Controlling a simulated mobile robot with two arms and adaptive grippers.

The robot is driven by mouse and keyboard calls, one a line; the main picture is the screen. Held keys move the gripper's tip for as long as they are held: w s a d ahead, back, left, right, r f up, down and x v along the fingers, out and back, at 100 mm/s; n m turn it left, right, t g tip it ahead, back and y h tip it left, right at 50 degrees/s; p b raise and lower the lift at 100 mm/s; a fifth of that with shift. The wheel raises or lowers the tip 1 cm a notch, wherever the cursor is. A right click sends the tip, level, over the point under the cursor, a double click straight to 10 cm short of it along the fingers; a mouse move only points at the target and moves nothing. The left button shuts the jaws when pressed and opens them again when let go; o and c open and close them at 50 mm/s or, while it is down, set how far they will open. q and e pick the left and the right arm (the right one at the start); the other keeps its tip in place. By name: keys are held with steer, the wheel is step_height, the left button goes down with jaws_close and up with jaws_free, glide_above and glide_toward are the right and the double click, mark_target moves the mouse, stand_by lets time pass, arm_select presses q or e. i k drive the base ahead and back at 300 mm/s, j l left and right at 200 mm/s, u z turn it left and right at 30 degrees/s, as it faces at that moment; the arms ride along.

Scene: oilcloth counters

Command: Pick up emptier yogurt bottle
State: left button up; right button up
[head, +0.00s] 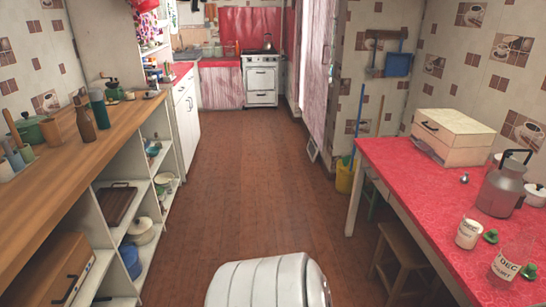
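Two labelled bottles stand on the red-covered table at the right. One bottle (468,233) looks white inside, filled nearly to its top. The other bottle (507,264), nearer and further right, is mostly see-through, with the red cloth showing through it, so it looks emptier. Its label is only partly readable. A green lid (490,236) lies beside the white bottle, and another green lid (528,271) lies beside the clear one. Neither of my grippers is in view.
The red table (400,165) also holds a cream bread box (453,137) and a grey metal can (501,190) behind the bottles. A wooden stool (405,245) stands under its near side. A wooden counter (60,165) with shelves runs along the left. The brown floor (240,190) between is clear.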

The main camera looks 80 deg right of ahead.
mark_target(513, 258)
steer(key=z, duration=4.2)
steer(key=i+j+z, duration=0.3)
steer(key=i+l, duration=0.05)
